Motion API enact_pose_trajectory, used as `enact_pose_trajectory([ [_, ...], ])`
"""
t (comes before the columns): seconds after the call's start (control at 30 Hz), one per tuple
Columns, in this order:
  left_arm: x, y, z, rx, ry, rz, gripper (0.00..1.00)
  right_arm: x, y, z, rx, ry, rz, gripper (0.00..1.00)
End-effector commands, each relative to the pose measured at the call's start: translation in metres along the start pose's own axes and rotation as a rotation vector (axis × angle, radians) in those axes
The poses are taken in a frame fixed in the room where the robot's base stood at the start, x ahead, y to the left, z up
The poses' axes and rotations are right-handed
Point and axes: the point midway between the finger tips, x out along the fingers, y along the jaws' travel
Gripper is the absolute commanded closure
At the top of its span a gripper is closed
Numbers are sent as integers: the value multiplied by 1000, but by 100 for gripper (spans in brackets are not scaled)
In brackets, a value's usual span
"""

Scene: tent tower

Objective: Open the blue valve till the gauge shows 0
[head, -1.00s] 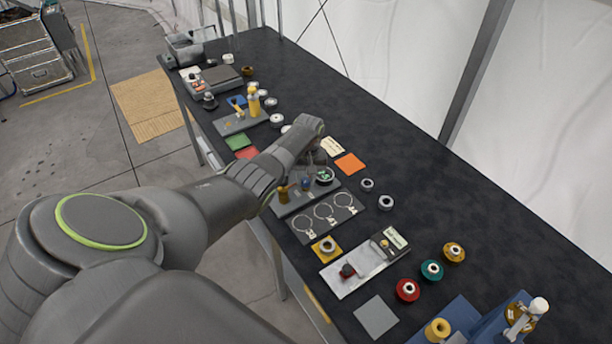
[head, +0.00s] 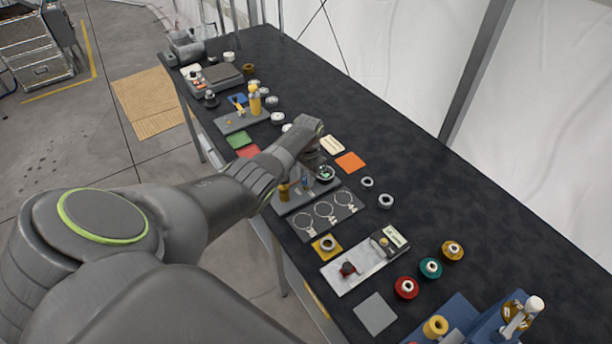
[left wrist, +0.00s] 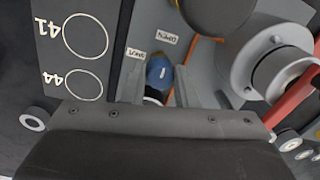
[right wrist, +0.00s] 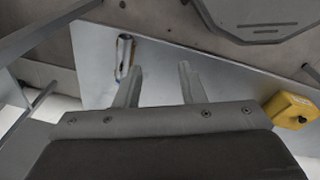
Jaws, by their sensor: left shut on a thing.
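The blue valve (left wrist: 160,72) is a rounded knob with a pale mark on top, in the left wrist view. My left gripper (left wrist: 161,84) is shut on it, with a finger on each side. Small labels lie by it; they seem to read SHUT on the left and OPEN above. In the head view my left gripper (head: 309,168) is over the grey valve board (head: 300,197). A small round dial with green on it, likely the gauge (head: 325,174), stands beside it; its reading is too small to tell. My right gripper (right wrist: 158,78) is open and empty.
A plate with several rings (head: 327,214) lies just in front of the valve board. A red bar (left wrist: 294,103) and a grey round fitting (left wrist: 272,62) are close to my left gripper. A yellow block (right wrist: 291,109) is right of my right gripper. The table's back right is clear.

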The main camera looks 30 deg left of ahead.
Motion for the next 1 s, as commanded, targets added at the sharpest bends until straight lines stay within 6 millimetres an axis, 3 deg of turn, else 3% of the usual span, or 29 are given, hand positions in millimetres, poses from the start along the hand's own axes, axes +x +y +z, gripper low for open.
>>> enact_pose_trajectory([
  [0.63, 0, 0, 0, 50, 3, -1, 96, 0, 1, 0, -1, 0, 2, 64],
  [0.67, 0, 0, 0, 50, 3, -1, 71, 0, 2, 0, -1, 0, 2, 64],
  [0.8, 0, 0, 0, 49, 3, -1, 53, 0, 2, 0, -1, 0, 2, 64],
  [1.0, 0, 0, 0, 48, 2, 0, 52, 0, 2, 0, -1, 0, 2, 64],
])
